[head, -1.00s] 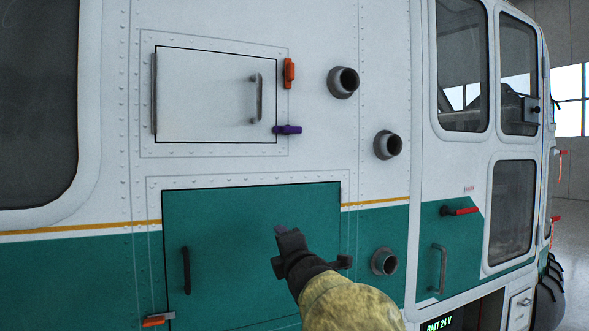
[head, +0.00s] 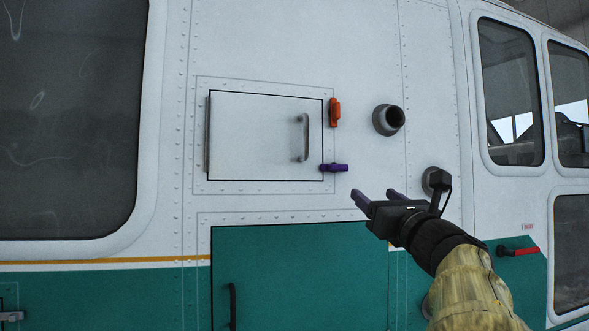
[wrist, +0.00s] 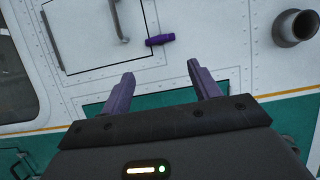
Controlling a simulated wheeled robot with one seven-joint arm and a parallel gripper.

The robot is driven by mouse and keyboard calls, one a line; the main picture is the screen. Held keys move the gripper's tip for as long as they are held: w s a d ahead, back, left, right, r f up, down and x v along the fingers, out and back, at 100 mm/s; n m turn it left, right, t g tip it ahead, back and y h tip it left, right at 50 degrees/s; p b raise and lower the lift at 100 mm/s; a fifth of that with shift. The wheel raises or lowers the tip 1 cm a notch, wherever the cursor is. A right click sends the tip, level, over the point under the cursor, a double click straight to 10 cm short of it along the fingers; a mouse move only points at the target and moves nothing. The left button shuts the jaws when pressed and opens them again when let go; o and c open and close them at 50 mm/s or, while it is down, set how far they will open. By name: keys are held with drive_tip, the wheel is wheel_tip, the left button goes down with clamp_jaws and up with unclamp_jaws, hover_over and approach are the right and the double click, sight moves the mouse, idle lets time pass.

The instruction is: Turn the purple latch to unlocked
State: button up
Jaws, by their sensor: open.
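The purple latch (head: 334,168) is at the lower right corner of a small white door (head: 255,137) on the helicopter's side. It lies horizontal, with one end over the door's edge. In the wrist view the purple latch (wrist: 160,40) is beyond my fingertips, above the gap between them. My gripper (head: 376,197) is open and empty, below and to the right of the latch, apart from it. My gripper's two purple-grey fingers (wrist: 160,70) also show in the wrist view.
An orange latch (head: 334,112) stands upright at the door's upper right. The door has a grey handle (head: 303,138). A round grey port (head: 389,119) sticks out to the right. A green door (head: 300,275) is below.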

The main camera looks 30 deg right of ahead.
sight(339, 168)
drive_tip(key=p+x, duration=0.8)
drive_tip(key=x, duration=0.7)
drive_tip(key=shift+w+r+p, duration=0.15)
drive_tip(key=shift+w+p, duration=0.1)
drive_tip(key=shift+p, duration=0.05)
drive_tip(key=shift+w, duration=0.5)
drive_tip(key=c, duration=1)
